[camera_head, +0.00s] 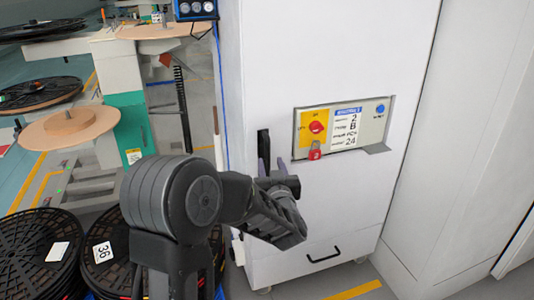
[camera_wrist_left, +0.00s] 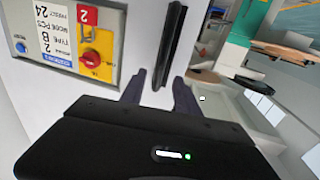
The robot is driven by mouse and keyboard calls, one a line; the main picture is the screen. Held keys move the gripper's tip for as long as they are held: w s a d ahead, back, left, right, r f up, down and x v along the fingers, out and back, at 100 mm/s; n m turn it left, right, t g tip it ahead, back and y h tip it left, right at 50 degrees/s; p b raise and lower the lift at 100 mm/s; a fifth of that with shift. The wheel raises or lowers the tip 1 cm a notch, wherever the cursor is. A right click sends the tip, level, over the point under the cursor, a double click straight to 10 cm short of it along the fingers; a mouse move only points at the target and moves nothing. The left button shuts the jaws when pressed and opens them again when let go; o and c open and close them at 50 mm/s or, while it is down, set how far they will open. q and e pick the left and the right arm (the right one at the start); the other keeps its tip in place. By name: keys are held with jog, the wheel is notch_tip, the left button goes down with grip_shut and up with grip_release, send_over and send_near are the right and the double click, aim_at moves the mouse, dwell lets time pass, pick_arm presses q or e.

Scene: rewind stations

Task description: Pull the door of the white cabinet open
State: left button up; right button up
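The white cabinet (camera_head: 330,60) stands in the middle of the head view with its door closed. Its black vertical handle (camera_head: 263,150) is on the left part of the front; it also shows in the left wrist view (camera_wrist_left: 172,45). My left gripper (camera_head: 273,172) is at the handle's lower part, with its fingers towards the cabinet. In the left wrist view its two fingers (camera_wrist_left: 158,92) are apart, with the handle's near end between them in the picture. I cannot see either finger pressing on the handle. My right gripper is in neither view.
A control panel (camera_head: 372,122) with a red knob and red padlock (camera_head: 315,150) juts out right of the handle. A drawer handle (camera_head: 323,256) is lower down. Black reels (camera_head: 36,250) are stacked at lower left. Another white cabinet (camera_head: 465,150) stands at right.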

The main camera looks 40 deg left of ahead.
aim_at(268, 154)
pick_arm(q)
jog(key=x, duration=0.7)
jog(key=shift+w, duration=0.1)
jog(key=shift+f, duration=0.1)
grip_shut()
dwell(1.2)
